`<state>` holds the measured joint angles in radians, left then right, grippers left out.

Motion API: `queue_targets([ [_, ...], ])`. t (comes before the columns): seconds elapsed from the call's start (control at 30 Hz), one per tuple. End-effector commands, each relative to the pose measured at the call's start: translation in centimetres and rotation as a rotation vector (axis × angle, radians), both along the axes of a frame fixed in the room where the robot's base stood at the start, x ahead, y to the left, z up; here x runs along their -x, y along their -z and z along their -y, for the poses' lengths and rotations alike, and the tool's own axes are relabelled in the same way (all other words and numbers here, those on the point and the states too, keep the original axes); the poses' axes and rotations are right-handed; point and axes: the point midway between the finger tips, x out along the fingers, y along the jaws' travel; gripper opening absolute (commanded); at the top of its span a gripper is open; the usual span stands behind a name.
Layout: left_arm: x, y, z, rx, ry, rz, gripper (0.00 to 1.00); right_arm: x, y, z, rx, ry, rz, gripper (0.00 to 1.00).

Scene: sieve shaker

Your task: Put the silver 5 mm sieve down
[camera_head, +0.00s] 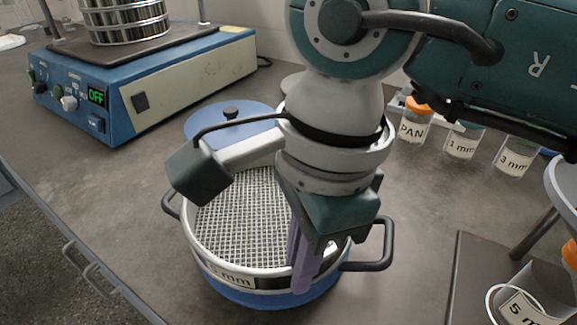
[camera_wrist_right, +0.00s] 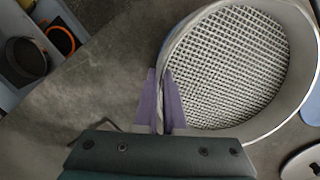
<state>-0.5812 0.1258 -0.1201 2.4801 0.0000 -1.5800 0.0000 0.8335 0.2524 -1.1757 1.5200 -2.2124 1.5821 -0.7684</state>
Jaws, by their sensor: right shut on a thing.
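The silver sieve (camera_head: 238,225) has a pale square mesh, and its front label ends in "mm", the number being hard to read. It sits level over a blue round container (camera_head: 262,296) with dark handles on both sides. I cannot tell whether the sieve rests on it or hangs just above. My right gripper (camera_head: 303,272) is shut on the sieve's near-right rim, purple fingers pointing down. In the right wrist view the fingers (camera_wrist_right: 160,100) pinch the wall of the sieve (camera_wrist_right: 240,65) from both sides. My left gripper is not in view.
A blue sieve shaker (camera_head: 145,85) reading OFF stands at the back left with a sieve stack (camera_head: 125,20). A blue lid (camera_head: 228,122) lies behind the sieve. Labelled jars (camera_head: 414,125) stand at the back right. A "5 mm" jar (camera_head: 525,300) stands at the front right.

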Motion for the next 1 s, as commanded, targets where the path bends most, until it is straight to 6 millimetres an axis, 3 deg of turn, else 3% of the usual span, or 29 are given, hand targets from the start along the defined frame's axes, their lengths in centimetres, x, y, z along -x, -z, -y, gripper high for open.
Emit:
queue_targets([
  [0.03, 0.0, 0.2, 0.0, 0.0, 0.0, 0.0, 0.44, 0.0, 0.1, 0.0, 0.0, 0.0, 0.0, 0.09],
  [0.3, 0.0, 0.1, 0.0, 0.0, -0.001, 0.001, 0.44, 0.0, 0.1, 0.0, 0.0, 0.0, 0.0, 0.37],
  [0.63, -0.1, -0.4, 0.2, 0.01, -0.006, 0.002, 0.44, -0.1, -0.7, 0.0, -0.002, 0.0, 0.002, 0.37],
  [1.0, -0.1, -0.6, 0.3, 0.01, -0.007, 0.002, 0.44, -0.4, -8.3, 0.9, -0.001, 0.0, 0.007, 0.37],
])
